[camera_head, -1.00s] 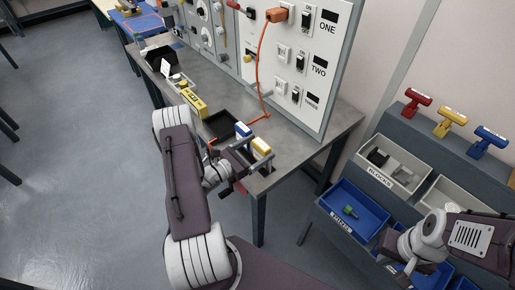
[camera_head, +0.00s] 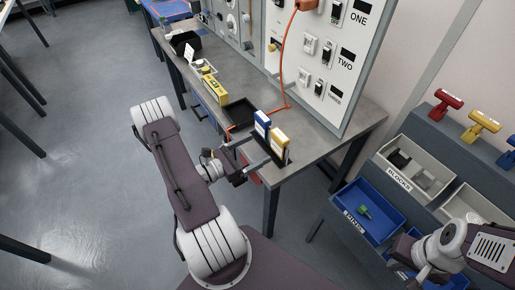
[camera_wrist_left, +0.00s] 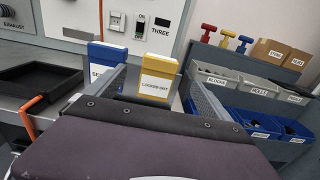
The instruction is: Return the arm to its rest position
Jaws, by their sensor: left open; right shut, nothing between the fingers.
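My left gripper (camera_head: 258,153) is open at the bench's near edge, its fingers pointing at two small upright boxes. The blue box (camera_wrist_left: 105,56) is partly behind the left finger. My right gripper (camera_head: 424,277) is shut at the lower right, partly cut off by the frame.
The grey bench (camera_head: 325,140) carries a black tray (camera_head: 240,111), a yellow box (camera_head: 214,90) and an upright panel (camera_head: 325,50) with an orange cable. At right are a blue bin (camera_head: 366,212) and a BLOCKS bin (camera_head: 413,163). Floor at left is open.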

